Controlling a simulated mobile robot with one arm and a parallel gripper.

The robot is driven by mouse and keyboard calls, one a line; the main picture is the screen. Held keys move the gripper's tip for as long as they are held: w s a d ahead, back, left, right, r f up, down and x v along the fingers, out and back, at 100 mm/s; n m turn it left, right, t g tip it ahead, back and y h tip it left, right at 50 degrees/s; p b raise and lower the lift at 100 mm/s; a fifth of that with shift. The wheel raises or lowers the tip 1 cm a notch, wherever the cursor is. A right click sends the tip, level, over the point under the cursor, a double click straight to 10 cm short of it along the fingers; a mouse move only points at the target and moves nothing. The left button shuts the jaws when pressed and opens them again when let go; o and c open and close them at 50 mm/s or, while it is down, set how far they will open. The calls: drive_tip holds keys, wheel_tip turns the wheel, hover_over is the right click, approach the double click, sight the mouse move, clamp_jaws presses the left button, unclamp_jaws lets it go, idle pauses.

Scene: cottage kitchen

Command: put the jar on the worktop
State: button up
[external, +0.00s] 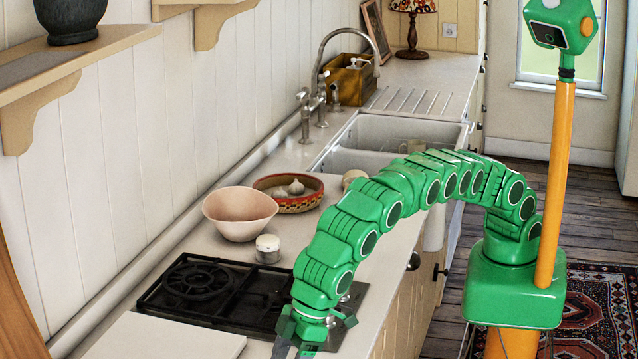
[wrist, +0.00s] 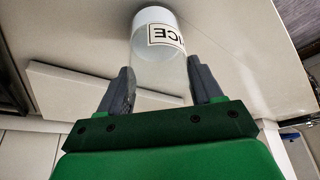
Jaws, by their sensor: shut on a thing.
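In the wrist view a jar (wrist: 161,38) has a white rounded end, a clear body and a label reading "ICE" upside down. My gripper (wrist: 160,85) has its dark fingers on either side of the jar's clear body and is shut on it. In the external view my gripper (external: 290,347) is at the bottom edge, low over the front of the worktop (external: 231,278), and the held jar is hidden or out of frame. I cannot tell whether the jar touches the worktop.
A white board (external: 165,338) lies left of my gripper. A black hob (external: 205,287) is behind it, partly under my arm. A small lidded jar (external: 268,249), a pink bowl (external: 240,214) and a patterned bowl (external: 303,204) stand further back, before the sink (external: 350,162).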

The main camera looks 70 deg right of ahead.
drive_tip(key=shift+f, duration=0.1)
drive_tip(key=o, duration=1.2)
drive_tip(key=v, duration=1.2)
